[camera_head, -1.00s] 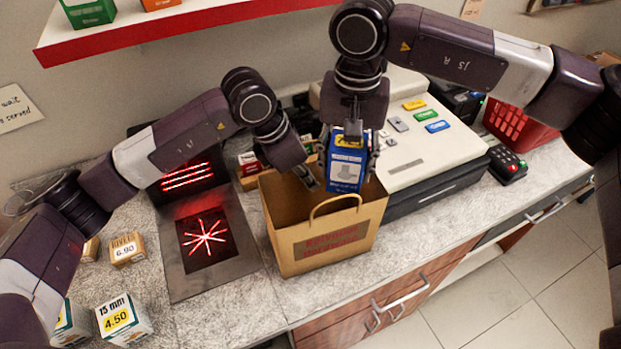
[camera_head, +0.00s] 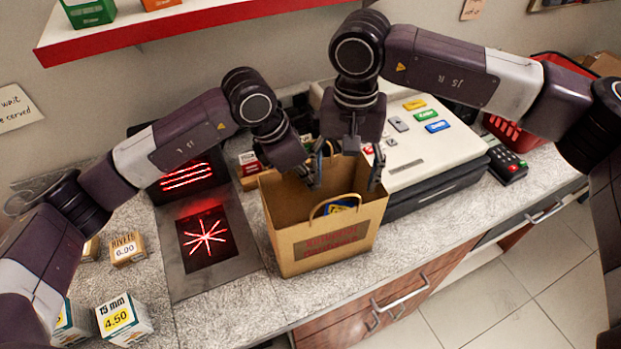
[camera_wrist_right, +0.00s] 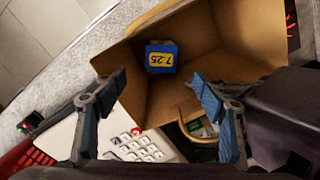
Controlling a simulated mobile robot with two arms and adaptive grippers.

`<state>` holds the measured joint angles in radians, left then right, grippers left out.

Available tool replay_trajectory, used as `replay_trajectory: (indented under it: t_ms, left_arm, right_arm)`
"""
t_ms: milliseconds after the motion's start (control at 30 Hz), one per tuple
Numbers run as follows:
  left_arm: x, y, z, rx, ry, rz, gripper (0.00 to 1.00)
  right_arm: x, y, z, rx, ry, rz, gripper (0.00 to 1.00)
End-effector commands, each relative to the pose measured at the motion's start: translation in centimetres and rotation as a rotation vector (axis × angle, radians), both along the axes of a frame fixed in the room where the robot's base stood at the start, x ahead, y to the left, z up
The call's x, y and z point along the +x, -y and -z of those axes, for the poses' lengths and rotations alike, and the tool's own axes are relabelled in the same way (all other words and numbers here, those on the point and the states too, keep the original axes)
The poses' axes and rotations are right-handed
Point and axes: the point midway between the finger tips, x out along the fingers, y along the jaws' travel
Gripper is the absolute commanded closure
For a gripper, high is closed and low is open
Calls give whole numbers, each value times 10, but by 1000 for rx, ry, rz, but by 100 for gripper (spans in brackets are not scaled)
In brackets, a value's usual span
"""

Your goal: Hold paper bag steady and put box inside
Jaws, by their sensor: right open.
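The brown paper bag (camera_head: 330,238) stands upright and open on the counter, its front handle raised. The blue box (camera_head: 340,207) is inside the bag, partly hidden by the front wall. In the right wrist view the box (camera_wrist_right: 161,57) lies low in the bag (camera_wrist_right: 200,40), its yellow 7.25 label showing. My right gripper (camera_head: 363,168) is open and empty above the bag's back right part, apart from the box. My left gripper (camera_head: 312,177) has its fingers at the bag's back left rim; whether they are closed on the paper cannot be made out.
A cash register (camera_head: 430,150) stands close right of the bag, with a card terminal (camera_head: 507,163) and red basket (camera_head: 520,130) beyond. A lit scanner (camera_head: 207,238) is on the left, near small priced boxes (camera_head: 124,318). A red-edged shelf (camera_head: 180,22) hangs above.

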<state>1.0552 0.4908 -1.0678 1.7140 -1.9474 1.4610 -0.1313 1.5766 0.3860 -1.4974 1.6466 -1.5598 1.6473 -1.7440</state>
Motion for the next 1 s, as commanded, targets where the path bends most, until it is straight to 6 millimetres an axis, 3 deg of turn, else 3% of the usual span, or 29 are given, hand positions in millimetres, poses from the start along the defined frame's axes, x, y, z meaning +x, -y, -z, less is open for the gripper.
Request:
replay_trajectory:
  t_ms: [500,700,967,1000]
  left_arm:
    - [0,0,0,-1,0,0,100]
    - [0,0,0,-1,0,0,100]
    - [0,0,0,-1,0,0,100]
    - [0,0,0,-1,0,0,96]
  right_arm:
    - [1,-1,-98,2,3,0,35]
    - [1,-1,-113,1,2,-1,35]
    - [1,-1,-114,1,1,-1,35]
    - [1,-1,-114,1,1,-1,35]
